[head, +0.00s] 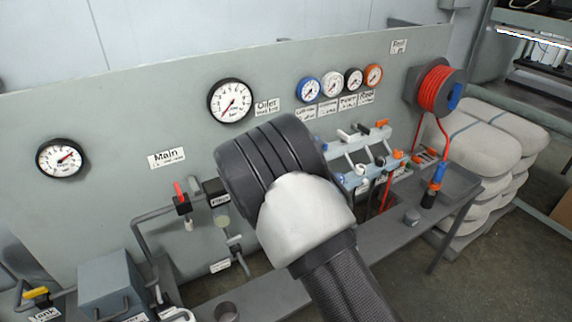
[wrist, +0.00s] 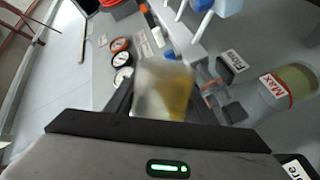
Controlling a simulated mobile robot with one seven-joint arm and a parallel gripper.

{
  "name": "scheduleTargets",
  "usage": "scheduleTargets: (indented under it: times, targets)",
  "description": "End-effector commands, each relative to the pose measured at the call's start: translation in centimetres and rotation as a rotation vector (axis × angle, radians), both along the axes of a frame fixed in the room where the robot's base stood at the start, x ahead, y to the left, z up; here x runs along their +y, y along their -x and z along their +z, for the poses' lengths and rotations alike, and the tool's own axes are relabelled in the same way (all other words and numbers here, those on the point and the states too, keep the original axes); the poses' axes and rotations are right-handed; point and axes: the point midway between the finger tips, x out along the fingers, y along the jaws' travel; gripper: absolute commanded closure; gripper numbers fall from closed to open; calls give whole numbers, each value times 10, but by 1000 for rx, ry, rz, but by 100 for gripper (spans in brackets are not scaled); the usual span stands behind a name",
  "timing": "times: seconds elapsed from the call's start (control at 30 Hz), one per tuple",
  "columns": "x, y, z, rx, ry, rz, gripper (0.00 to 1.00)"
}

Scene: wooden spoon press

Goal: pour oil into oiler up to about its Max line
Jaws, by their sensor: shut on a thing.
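A translucent cup (wrist: 158,84) with amber oil gathered along its right side is in the middle of the wrist view. My gripper (wrist: 165,108) is shut on the cup, with a dark finger on each side. The oiler is a clear bowl (wrist: 298,80) with a red and white Max label (wrist: 273,88), at the right of the wrist view, apart from the cup. Its inside looks pale yellow-green; I cannot read the level against the line. No oil stream shows. In the head view my arm hides the gripper, cup and oiler.
The grey panel (head: 120,110) carries gauges, a filter bowl (head: 222,218) and pipes close left of my arm. A valve rack (head: 375,150) and red hose reel (head: 436,90) are at right. The narrow bench (head: 270,295) runs below.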

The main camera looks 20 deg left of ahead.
Motion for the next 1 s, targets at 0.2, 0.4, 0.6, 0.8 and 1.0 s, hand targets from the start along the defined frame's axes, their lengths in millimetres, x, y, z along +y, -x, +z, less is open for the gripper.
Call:
scheduleTargets:
  times: [0.2, 0.4, 0.6, 0.8, 1.0]
  targets:
    - [1, 0, -1, 8, 47, 1, 76]
    - [1, 0, -3, 13, 75, 1, 76]
    - [1, 0, -4, 20, 109, 0, 76]
    - [1, 0, -2, 27, 152, 1, 76]
    - [2, 0, 1, 36, 204, 1, 76]
